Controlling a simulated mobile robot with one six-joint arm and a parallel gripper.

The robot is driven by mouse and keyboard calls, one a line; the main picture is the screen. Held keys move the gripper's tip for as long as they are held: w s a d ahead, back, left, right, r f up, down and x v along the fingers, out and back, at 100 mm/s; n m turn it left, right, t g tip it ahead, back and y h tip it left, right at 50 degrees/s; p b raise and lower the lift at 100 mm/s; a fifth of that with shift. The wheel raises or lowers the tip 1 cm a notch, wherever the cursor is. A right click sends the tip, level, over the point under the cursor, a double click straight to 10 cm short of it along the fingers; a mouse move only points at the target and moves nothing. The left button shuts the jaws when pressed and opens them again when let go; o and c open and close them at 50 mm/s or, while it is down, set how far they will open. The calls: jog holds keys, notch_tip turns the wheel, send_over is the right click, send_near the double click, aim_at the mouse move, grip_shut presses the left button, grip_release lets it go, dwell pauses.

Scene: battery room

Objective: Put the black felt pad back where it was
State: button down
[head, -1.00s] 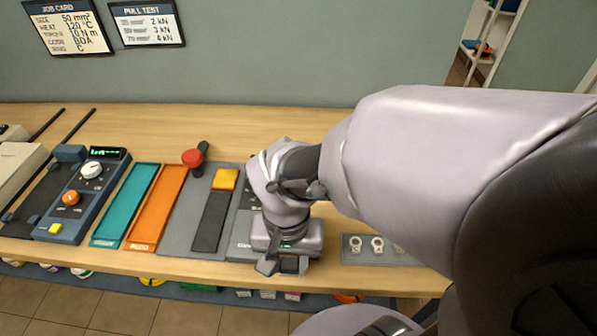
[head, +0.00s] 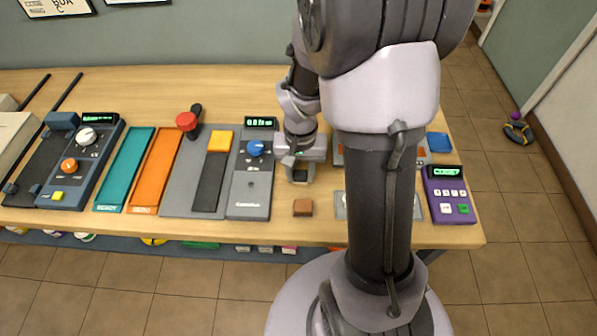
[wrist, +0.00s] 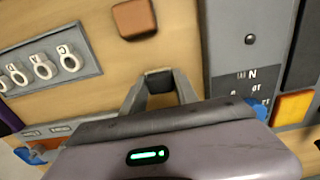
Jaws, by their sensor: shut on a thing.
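My gripper (head: 300,175) is above the wooden bench, just right of the grey meter with the blue knob. In the wrist view its two fingers (wrist: 158,76) are close together, with a small dark piece between the tips, which I take to be the black felt pad (wrist: 158,71). Little of the pad shows, and in the head view I cannot make it out from the fingers. A brown block (head: 303,207) lies on the bench in front of the gripper, apart from it; it also shows in the wrist view (wrist: 135,18).
The grey meter (head: 249,202) is left of the gripper. A grey plate with white ring lugs (wrist: 43,66) lies on the other side, partly hidden by my arm in the head view. A purple device (head: 448,195) stands at the right end. Bare bench surrounds the brown block.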

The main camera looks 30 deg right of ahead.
aim_at(300, 173)
jog(key=shift+r, duration=0.1)
jog(key=c, duration=0.9)
grip_release()
jog(key=shift+c, duration=0.2)
notch_tip(300, 173, up, 12)
jog(key=p, duration=0.5)
jog(key=s+a+r+n+t+y, duration=0.2)
jog(key=s+a+r+t, duration=0.3)
jog(key=s+a+r, duration=0.6)
jog(key=a+r, duration=0.3)
jog(key=r, duration=0.1)
jog(key=shift+s+a+t, duration=0.15)
jog(key=shift+a+t, duration=0.2)
jog(key=shift+t, duration=0.05)
